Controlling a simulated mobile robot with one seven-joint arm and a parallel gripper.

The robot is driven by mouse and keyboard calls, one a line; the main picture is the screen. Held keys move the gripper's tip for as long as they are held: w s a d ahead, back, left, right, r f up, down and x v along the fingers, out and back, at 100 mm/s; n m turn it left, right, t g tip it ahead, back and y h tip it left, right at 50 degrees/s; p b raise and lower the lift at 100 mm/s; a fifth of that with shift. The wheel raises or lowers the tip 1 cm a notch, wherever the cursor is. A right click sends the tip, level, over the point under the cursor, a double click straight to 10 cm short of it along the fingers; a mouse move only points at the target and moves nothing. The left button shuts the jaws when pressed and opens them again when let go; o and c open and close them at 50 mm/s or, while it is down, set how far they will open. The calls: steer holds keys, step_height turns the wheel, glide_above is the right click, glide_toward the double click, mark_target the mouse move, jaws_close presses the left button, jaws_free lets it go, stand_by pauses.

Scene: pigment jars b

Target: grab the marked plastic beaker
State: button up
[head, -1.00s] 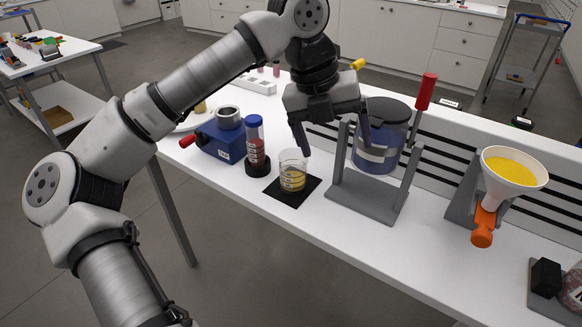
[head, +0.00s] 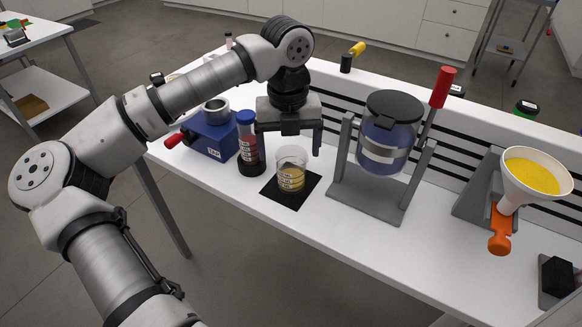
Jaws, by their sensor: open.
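The marked plastic beaker (head: 291,172) is clear, with white marks and yellow contents in its lower part. It stands upright on a black square mat (head: 276,195) on the white bench. My gripper (head: 287,146) is open, its fingers pointing down, above and around the beaker's top or just behind it; I cannot tell the exact depth. The right finger shows beyond the beaker's right side. The left finger is beside the blue-capped tube, seen at its edge. Nothing is held.
A blue-capped tube with dark red contents (head: 247,150) stands close left of the beaker. A blue box with a metal cup (head: 211,134) is farther left. A blue jar in a grey stand (head: 388,140) is close right. A funnel of yellow powder (head: 532,176) is far right.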

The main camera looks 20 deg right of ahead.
steer(key=shift+w+d+f+p, duration=0.2)
steer(key=shift+f+p, duration=0.45)
steer(key=shift+f, duration=1)
steer(key=shift+w+d+f+p, duration=0.15)
steer(key=shift+f+p, duration=0.45)
steer(key=shift+f, duration=1.05)
steer(key=shift+s, duration=0.1)
steer(key=c, duration=1.1)
